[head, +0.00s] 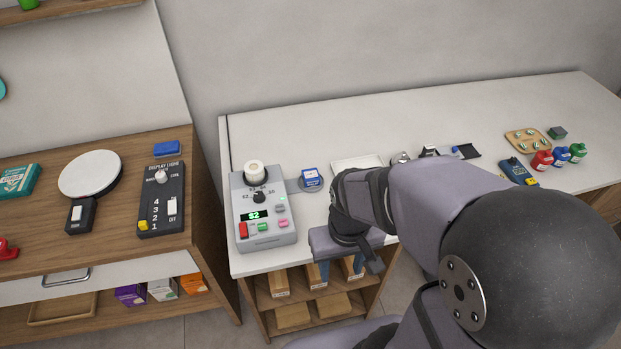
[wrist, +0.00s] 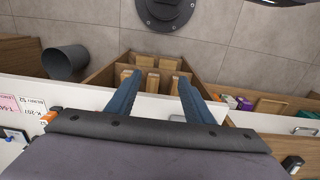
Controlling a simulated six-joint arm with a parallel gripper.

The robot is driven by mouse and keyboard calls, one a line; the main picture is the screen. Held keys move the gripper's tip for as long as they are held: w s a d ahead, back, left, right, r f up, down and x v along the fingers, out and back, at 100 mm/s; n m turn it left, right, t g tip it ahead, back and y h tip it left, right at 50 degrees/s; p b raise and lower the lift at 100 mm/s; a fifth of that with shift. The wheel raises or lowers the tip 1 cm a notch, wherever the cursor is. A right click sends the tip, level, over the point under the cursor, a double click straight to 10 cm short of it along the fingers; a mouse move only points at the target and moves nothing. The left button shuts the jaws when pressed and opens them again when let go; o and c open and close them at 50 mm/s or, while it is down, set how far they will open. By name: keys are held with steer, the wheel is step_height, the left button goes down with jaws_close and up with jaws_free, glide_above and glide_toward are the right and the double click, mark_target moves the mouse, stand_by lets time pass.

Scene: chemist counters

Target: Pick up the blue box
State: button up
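A small blue box with a white label (head: 311,179) stands on a round grey pad on the white counter, right of the grey machine in the head view. I cannot tell which one the task means. My gripper (head: 340,272) is over the white counter's front edge, nearer the camera than the labelled box. In the wrist view my gripper (wrist: 157,78) has its blue fingers apart, with nothing between them.
The grey machine (head: 262,212) with a knob stands left of the labelled box. A display light control (head: 162,200) is on the wooden counter. Wooden boxes (wrist: 153,82) sit in shelf compartments below the counter.

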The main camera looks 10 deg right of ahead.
mark_target(311, 177)
steer(key=shift+o, duration=1)
steer(key=w+f+t+b, duration=0.1)
steer(key=w+f+b, duration=0.1)
steer(key=w, duration=0.2)
steer(key=w+f+t+b, duration=0.2)
steer(key=w+f, duration=0.1)
steer(key=w, duration=0.2)
steer(key=w+d+f+t+b, duration=0.1)
steer(key=w+f+b, duration=0.1)
steer(key=w, duration=0.2)
steer(key=shift+w+d+f+t, duration=0.1)
steer(key=shift+w+f+t, duration=0.05)
steer(key=shift+f+t, duration=0.2)
steer(key=w+f+t+b, duration=0.1)
steer(key=w+t+b, duration=0.1)
steer(key=w, duration=0.3)
steer(key=w+f+t+b, duration=0.1)
steer(key=w+t+b, duration=0.2)
steer(key=w, duration=0.2)
steer(key=w+d+f+t+b, duration=0.1)
steer(key=w+t+b, duration=0.2)
steer(key=w, duration=0.3)
steer(key=shift+b, duration=0.3)
steer(key=shift+w+d+r+t, duration=0.1)
steer(key=shift+w+r+t, duration=0.25)
steer(key=shift+w+t, duration=0.15)
steer(key=shift+w, duration=0.15)
steer(key=shift+x, duration=0.95)
